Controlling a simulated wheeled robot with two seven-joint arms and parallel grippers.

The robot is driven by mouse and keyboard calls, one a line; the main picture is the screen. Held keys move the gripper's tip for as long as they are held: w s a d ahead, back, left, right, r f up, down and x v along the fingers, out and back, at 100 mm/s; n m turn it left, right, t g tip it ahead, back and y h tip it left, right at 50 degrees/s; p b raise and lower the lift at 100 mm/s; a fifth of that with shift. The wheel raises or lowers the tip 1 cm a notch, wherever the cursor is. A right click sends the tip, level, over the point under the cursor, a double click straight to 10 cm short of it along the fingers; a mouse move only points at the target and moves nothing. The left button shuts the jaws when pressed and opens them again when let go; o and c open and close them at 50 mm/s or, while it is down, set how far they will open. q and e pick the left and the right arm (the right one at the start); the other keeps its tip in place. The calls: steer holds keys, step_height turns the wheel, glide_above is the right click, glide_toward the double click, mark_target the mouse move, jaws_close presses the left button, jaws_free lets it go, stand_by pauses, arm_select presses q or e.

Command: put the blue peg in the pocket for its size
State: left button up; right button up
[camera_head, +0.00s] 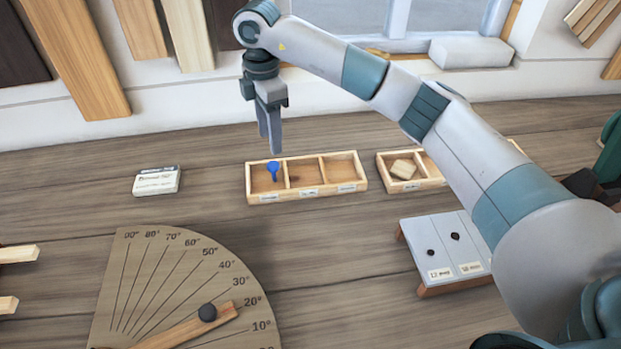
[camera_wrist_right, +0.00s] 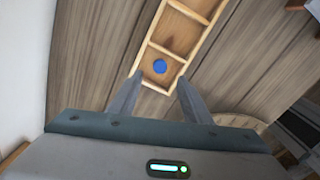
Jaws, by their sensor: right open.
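The blue peg (camera_head: 273,169) is in the left compartment of a wooden tray (camera_head: 305,194) with three compartments. It also shows in the right wrist view as a round blue head (camera_wrist_right: 160,67) in the tray's near end compartment. My right gripper (camera_head: 270,150) is above the tray's left compartment, pointing down. In the right wrist view its two fingers (camera_wrist_right: 158,95) are apart with nothing between them. Labels on the tray's front are too small to read. My left gripper is out of view.
A second wooden tray (camera_head: 428,184) holding a wooden block (camera_head: 403,168) is to the right, partly behind my right arm.

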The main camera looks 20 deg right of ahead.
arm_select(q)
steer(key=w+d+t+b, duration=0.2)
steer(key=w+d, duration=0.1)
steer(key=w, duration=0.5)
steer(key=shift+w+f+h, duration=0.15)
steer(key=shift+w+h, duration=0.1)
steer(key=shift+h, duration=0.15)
arm_select(e)
step_height(320, 180, up, 13)
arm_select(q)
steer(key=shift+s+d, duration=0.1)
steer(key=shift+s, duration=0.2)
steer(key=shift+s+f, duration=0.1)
